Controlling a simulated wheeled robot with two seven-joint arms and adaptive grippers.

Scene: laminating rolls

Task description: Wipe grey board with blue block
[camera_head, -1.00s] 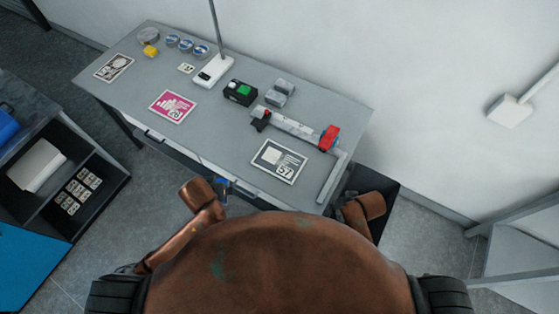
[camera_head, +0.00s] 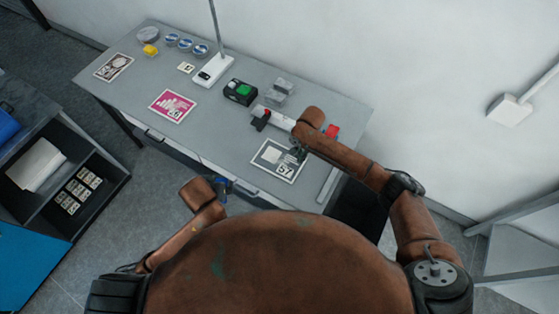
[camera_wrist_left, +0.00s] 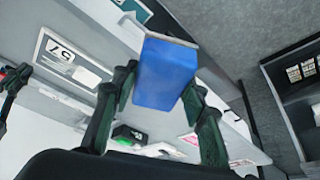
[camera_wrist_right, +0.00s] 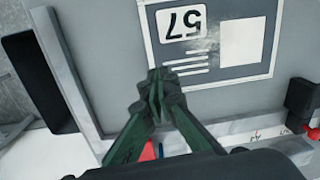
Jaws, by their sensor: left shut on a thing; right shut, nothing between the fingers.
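The grey board (camera_head: 268,158), a dark grey card with a white border and the number 57, lies flat near the table's front edge. It also shows in the right wrist view (camera_wrist_right: 204,74) and the left wrist view (camera_wrist_left: 58,68). My left gripper (camera_wrist_left: 160,84) is shut on the blue block (camera_wrist_left: 164,74), in front of the table edge and clear of the board. My right gripper (camera_head: 298,154) is shut and empty over the board's right side. In the right wrist view its closed fingertips (camera_wrist_right: 157,80) are by the board's corner; whether they touch is unclear.
Behind the board are a rail (camera_head: 276,119) and a red part (camera_head: 333,131), partly hidden by my right arm. A metal bar (camera_head: 327,186) lies right of the board. A black button box (camera_head: 240,92) and pink card (camera_head: 172,106) are left.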

